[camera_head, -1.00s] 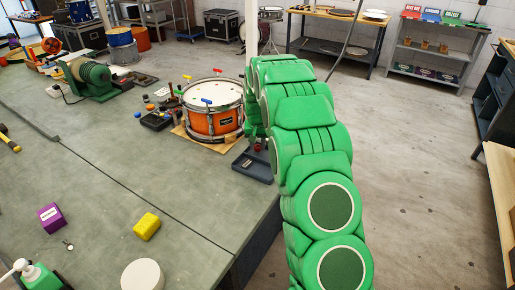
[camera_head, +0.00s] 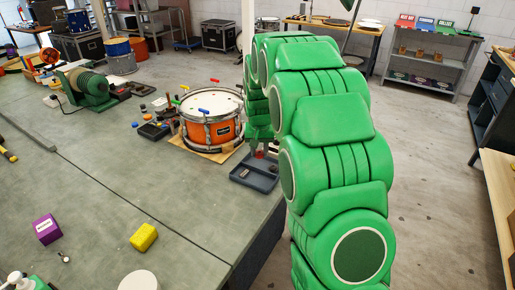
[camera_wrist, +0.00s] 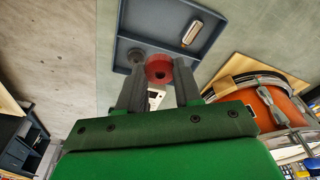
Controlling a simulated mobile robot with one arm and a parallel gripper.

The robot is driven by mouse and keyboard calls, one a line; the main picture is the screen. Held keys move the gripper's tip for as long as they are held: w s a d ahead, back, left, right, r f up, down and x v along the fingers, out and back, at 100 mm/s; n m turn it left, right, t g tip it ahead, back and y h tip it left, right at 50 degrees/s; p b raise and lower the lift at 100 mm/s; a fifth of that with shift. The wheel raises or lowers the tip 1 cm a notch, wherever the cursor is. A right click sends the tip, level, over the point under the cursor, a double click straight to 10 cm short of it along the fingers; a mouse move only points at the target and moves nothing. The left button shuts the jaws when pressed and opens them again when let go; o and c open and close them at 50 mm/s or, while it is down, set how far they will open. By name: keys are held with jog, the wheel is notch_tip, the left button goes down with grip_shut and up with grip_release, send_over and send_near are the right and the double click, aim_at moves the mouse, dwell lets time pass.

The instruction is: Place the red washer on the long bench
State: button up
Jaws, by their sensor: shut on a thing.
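The red washer (camera_wrist: 159,69) is between the fingertips of my gripper (camera_wrist: 158,84) in the wrist view, and the jaws are shut on it. A dark blue-grey tray (camera_wrist: 128,21) lies behind it in that view; I cannot tell the exact height of the washer over it. In the head view my gripper (camera_head: 262,150) is above the tray (camera_head: 265,181), partly hidden by my green arm. The tray sits near the right edge of the long grey-green bench (camera_head: 110,175).
An orange drum (camera_head: 208,133) stands on a board left of the tray.

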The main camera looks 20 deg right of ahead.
aim_at(262, 153)
jog(key=shift+s+a+r, duration=0.1)
jog(key=shift+s+r, duration=0.25)
jog(key=shift+s, duration=0.45)
jog(key=shift+s+a+r, duration=0.1)
jog(key=shift+s+r, duration=0.25)
jog(key=shift+s, duration=0.45)
jog(key=shift+s+r, duration=0.35)
jog(key=shift+s, duration=0.45)
